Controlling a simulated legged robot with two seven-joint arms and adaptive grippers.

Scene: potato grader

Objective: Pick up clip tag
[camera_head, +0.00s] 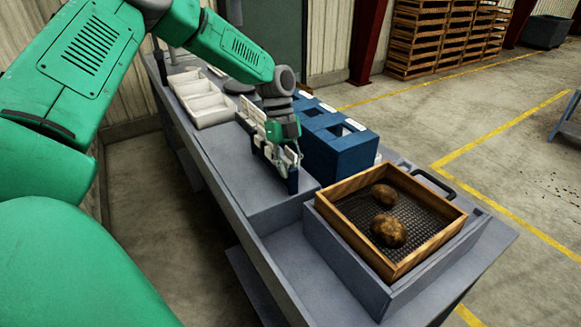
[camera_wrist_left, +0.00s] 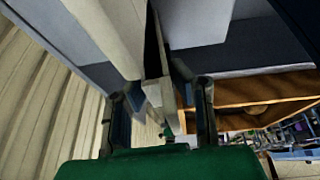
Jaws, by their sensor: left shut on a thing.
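My left gripper (camera_head: 288,158) is at a dark blue rack (camera_head: 291,183) of upright white tags on the grey bench. It is shut on a pale, thin piece, which I take to be a clip tag (camera_wrist_left: 153,68). In the left wrist view the two fingers (camera_wrist_left: 158,88) stand on either side of that piece. The gripper hides part of the rack in the head view. I cannot tell whether the held tag is clear of the rack. My right gripper is not in view.
Blue bins (camera_head: 340,157) stand right beside the rack. A wooden tray (camera_head: 347,228) with a mesh floor holds two potatoes (camera_head: 388,229) at the near right. White trays (camera_head: 203,106) stand at the back left. The bench (camera_head: 240,178) is bare left of the rack.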

